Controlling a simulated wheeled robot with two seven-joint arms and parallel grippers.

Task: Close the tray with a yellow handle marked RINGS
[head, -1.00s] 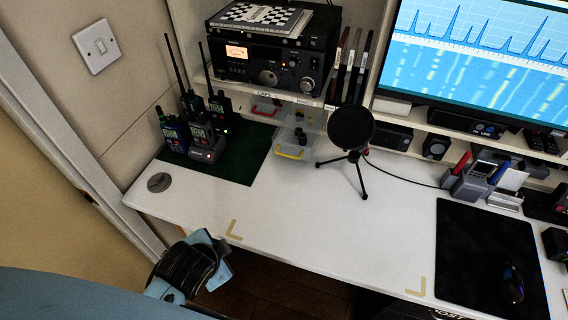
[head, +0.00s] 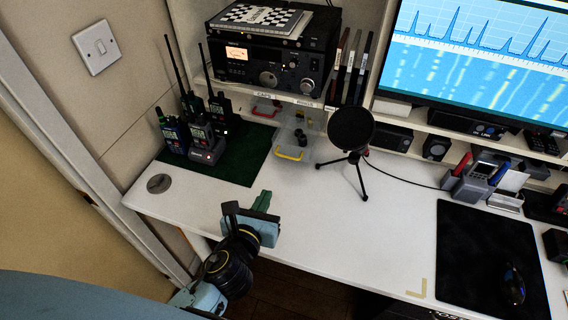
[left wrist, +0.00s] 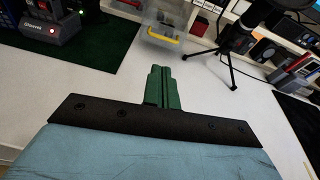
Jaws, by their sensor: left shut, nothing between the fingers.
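The clear tray (head: 293,143) with a yellow handle (head: 290,154) is pulled out from under the shelf, over the white desk, with small dark items in it. It also shows at the top of the left wrist view, where its yellow handle (left wrist: 163,36) faces me. A RINGS label (head: 304,104) is on the shelf edge above it. My left gripper (head: 263,200) is shut and empty above the desk's front edge, in front of the tray and apart from it. Its green fingers (left wrist: 163,88) point toward the tray. My right gripper is not in view.
A microphone on a tripod (head: 352,135) stands just right of the tray. Several handheld radios (head: 203,135) stand on a green mat (head: 236,160) to the left. A tray with a red handle (head: 264,113) sits under the CAPS label. The desk between gripper and tray is clear.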

